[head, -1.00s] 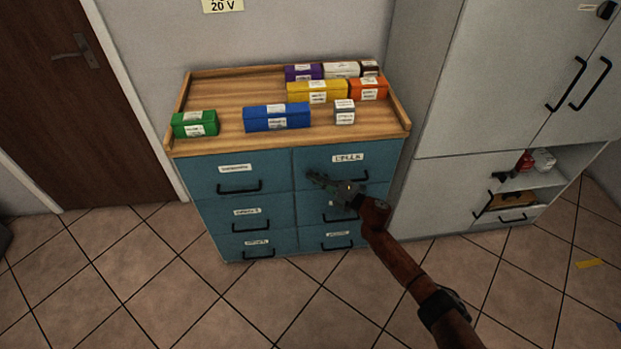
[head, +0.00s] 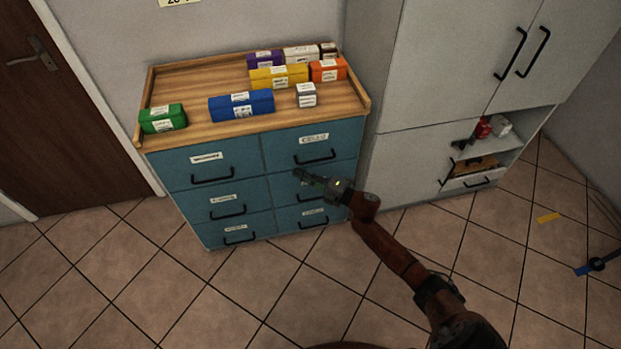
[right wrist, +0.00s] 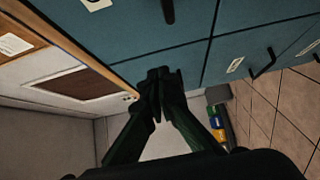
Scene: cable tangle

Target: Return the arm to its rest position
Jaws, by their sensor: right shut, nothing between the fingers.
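My right arm comes in from the lower right of the head view. Its gripper (head: 303,177) is in front of the right column of drawers of the blue cabinet (head: 262,190), just below the top right drawer's handle. The gripper is shut and empty. In the right wrist view the two dark fingers (right wrist: 158,82) meet at their tips, with the blue drawer fronts behind them. I cannot tell from these views whether the fingertips touch the cabinet. My left gripper is not in view.
Several coloured boxes, including a blue box (head: 241,105) and a green box (head: 163,118), stand on the cabinet's wooden top (head: 190,85). A grey cupboard (head: 430,100) with an open shelf stands at the right.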

